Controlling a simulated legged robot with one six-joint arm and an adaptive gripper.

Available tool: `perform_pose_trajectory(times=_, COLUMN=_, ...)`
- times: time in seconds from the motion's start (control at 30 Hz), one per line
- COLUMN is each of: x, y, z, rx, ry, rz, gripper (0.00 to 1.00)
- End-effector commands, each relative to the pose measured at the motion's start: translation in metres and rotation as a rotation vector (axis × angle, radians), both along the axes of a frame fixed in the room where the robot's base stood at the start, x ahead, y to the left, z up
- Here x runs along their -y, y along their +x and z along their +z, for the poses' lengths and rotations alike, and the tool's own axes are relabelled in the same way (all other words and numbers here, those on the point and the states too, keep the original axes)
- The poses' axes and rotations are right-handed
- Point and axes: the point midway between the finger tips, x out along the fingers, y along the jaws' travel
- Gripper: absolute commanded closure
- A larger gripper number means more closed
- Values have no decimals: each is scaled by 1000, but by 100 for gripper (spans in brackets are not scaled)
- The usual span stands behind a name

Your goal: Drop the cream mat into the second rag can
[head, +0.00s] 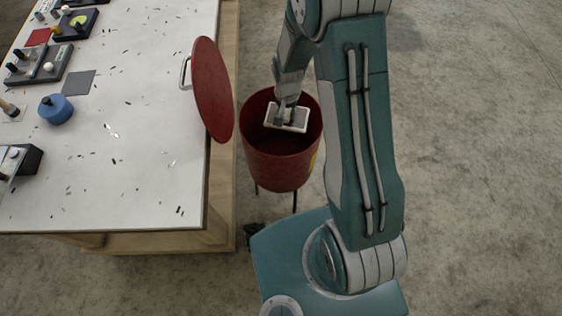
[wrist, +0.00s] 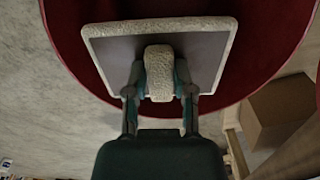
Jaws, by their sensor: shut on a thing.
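The cream mat (head: 299,126) has a light border, and in the wrist view (wrist: 98,45) it shows a grey face with a pale raised grip in the middle. My gripper (head: 287,118) is shut on that grip; both fingers clasp it in the wrist view (wrist: 159,80). The mat is over the mouth of a red rag can (head: 281,168), inside its rim outline in the head view. In the wrist view the can (wrist: 270,40) lies behind the mat. Only one can is in view, and its inside is dark and partly hidden by the mat.
A white-topped workbench (head: 110,195) lies left, with a blue knob-like object (head: 56,109), a grey square (head: 79,83) and scattered metal chips. The concrete floor at right is clear.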

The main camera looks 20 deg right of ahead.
Motion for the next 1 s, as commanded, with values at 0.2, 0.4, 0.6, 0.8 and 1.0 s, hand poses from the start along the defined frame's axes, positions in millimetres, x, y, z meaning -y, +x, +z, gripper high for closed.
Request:
perform_pose_trajectory(times=0.2, x=0, y=0, z=-7, rx=0, ry=0, rz=1, gripper=100)
perform_pose_trajectory(times=0.4, x=0, y=0, z=-7, rx=0, ry=0, rz=1, gripper=58)
perform_pose_trajectory(times=0.6, x=0, y=0, z=-7, rx=0, ry=0, rz=1, gripper=27)
perform_pose_trajectory(times=0.8, x=0, y=0, z=-7, rx=0, ry=0, rz=1, gripper=27)
perform_pose_trajectory(times=1.0, x=0, y=1, z=6, rx=4, ry=0, rz=1, gripper=27)
